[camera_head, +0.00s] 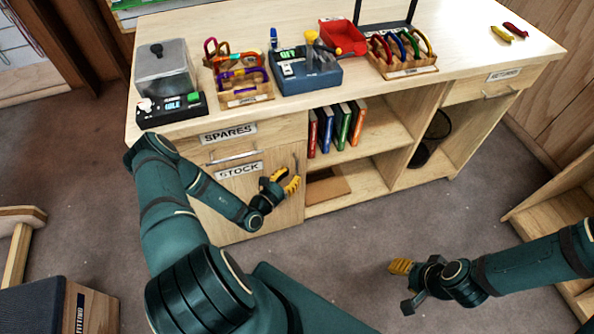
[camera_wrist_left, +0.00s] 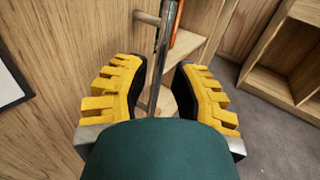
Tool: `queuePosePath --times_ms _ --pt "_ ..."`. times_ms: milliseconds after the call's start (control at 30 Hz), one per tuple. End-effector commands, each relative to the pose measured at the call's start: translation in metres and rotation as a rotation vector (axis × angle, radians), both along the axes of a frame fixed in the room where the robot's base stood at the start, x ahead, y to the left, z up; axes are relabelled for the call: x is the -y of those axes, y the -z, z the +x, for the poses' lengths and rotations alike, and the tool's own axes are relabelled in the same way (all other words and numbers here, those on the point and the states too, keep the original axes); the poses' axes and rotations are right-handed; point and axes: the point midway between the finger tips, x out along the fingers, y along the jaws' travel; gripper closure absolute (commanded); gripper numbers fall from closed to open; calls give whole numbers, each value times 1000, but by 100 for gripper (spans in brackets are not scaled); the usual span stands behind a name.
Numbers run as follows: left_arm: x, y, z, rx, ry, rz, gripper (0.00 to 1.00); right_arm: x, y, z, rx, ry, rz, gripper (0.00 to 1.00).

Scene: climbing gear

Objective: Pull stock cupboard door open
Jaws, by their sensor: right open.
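The stock cupboard door (camera_head: 288,213) is the pale wooden front under the STOCK label (camera_head: 239,171) and looks closed. Its upright metal handle (camera_head: 296,163) is at the door's right edge; my gripper partly covers it in the head view. My left gripper (camera_head: 284,181) is at the handle with its yellow fingers apart. In the left wrist view, the handle (camera_wrist_left: 163,55) runs between the two open fingers of that gripper (camera_wrist_left: 155,88), with gaps visible on both sides. My right gripper (camera_head: 403,285) is open and empty over the floor at lower right.
The SPARES drawer (camera_head: 260,138) with its bar handle is directly above the door. Open shelves (camera_head: 375,135) with several books are to its right. The workbench top (camera_head: 455,45) holds racks and devices. A wooden shelf unit (camera_head: 560,205) stands at far right. Carpet in front is clear.

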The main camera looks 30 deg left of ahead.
Motion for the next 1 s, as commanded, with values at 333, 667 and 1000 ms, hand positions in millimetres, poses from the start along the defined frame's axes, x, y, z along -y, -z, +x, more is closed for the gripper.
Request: queuePosePath --times_ms 333,667,1000 --pt "4 0 35 -1 1 -1 75 0 8 2 4 0 -1 53" --pt "4 0 36 -1 1 -1 78 0 7 2 4 0 -1 53" --pt "5 0 35 -1 2 -1 100 0 7 1 4 0 -1 53"
